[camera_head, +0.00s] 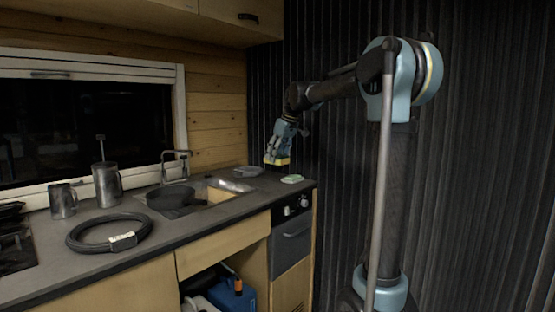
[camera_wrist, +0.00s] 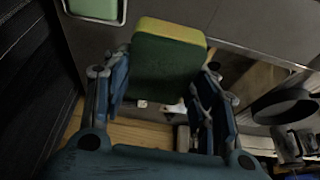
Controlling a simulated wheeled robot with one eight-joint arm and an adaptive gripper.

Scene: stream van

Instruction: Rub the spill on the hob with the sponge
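The sponge (camera_wrist: 165,60), yellow with a dark green side, is between the two fingers of my gripper (camera_wrist: 164,82) in the wrist view, and they appear closed on its sides. In the head view my gripper (camera_head: 281,148) points down at the counter's far right end, with the sponge (camera_head: 277,161) showing yellow at its tip. I cannot tell whether the sponge touches the counter. The dark hob (camera_head: 14,247) is at the left edge of the head view, partly cut off. I cannot make out a spill on it.
The counter (camera_head: 165,232) holds a coiled black hose (camera_head: 80,248), two metal mugs (camera_head: 63,201) (camera_head: 106,185), a sink with a dark pan (camera_head: 172,198) and a faucet (camera_head: 176,165). A green soap-like block (camera_head: 292,179) lies near the right end. A window is behind.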

